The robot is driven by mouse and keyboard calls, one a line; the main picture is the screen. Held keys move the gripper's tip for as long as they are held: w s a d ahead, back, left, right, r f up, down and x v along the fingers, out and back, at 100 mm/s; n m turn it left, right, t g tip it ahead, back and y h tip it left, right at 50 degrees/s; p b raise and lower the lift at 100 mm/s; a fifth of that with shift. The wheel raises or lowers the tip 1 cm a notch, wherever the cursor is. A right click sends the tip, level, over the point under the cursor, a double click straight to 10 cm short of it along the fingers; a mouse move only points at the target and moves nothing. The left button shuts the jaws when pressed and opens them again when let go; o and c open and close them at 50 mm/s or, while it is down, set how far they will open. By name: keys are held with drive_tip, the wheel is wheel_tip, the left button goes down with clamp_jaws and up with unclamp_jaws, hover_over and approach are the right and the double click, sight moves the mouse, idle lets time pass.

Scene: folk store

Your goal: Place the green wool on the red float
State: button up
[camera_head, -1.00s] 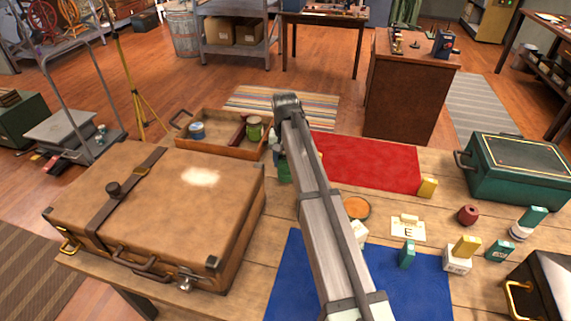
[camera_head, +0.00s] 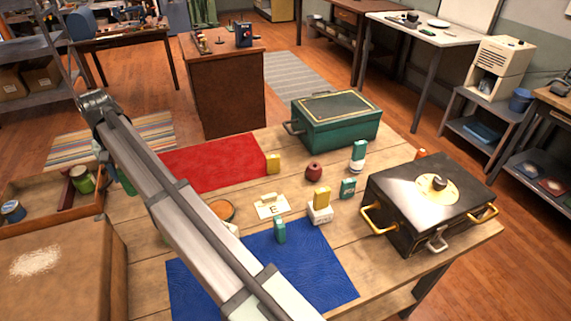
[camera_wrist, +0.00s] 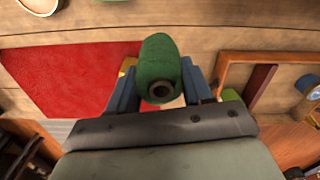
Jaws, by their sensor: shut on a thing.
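The green wool (camera_wrist: 158,62), a rounded spool with a dark hole in its end, is between the two blue fingers of my gripper (camera_wrist: 162,85) in the wrist view. My gripper is shut on it. In the head view a bit of green (camera_head: 125,181) shows beside my arm, and my arm hides most of the gripper. The likely red float is a small, round, dark red piece (camera_head: 313,172) on the table, in front of the green case. It stands apart from my gripper, to the right, and has nothing on it. I cannot make it out in the wrist view.
A red cloth (camera_head: 212,160) lies left, a blue cloth (camera_head: 315,265) in front. A wooden tray (camera_head: 40,228) holds jars.

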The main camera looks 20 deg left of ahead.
drive_tip(key=w+d+r+m, duration=0.2)
drive_tip(key=w+d, duration=0.7)
drive_tip(key=w, duration=0.5)
drive_tip(key=w+d+r+m, duration=0.1)
drive_tip(key=w+d+m, duration=0.1)
drive_tip(key=w+d, duration=1)
drive_tip(key=w+d+r+m, duration=0.2)
drive_tip(key=w+d+m, duration=0.1)
drive_tip(key=w+d, duration=0.95)
drive_tip(key=s+d+n, duration=0.2)
drive_tip(key=d+n, duration=0.3)
drive_tip(key=d, duration=0.5)
drive_tip(key=shift+s+a+f, duration=0.1)
drive_tip(key=shift+f, duration=2.2)
drive_tip(key=shift+s+a+f, duration=0.1)
drive_tip(key=shift+f, duration=2.2)
drive_tip(key=shift+f, duration=0.1)
drive_tip(key=o, duration=1)
drive_tip(key=shift+w, duration=0.1)
